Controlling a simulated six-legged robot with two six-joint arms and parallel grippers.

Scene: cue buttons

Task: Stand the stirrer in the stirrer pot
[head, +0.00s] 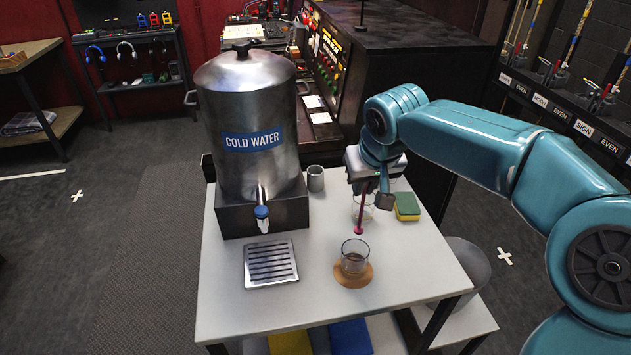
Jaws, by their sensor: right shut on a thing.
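My right gripper (369,188) is shut on the stirrer (362,212), a thin dark red stick with a pinkish-red lower end. The stirrer hangs nearly upright with its lower end down. In the picture it crosses in front of a clear glass (369,212); I cannot tell how far apart they are. A small grey metal cup (316,179), which looks like the stirrer pot, stands beside the water urn, left of my gripper. Its inside is hard to make out. My left gripper is not in view.
A glass with a little dark liquid (354,259) stands on a cork coaster (352,277). The steel cold water urn (245,105) and its drip tray (271,263) take up the left of the white table (225,313). A green and yellow sponge (407,207) lies at the right.

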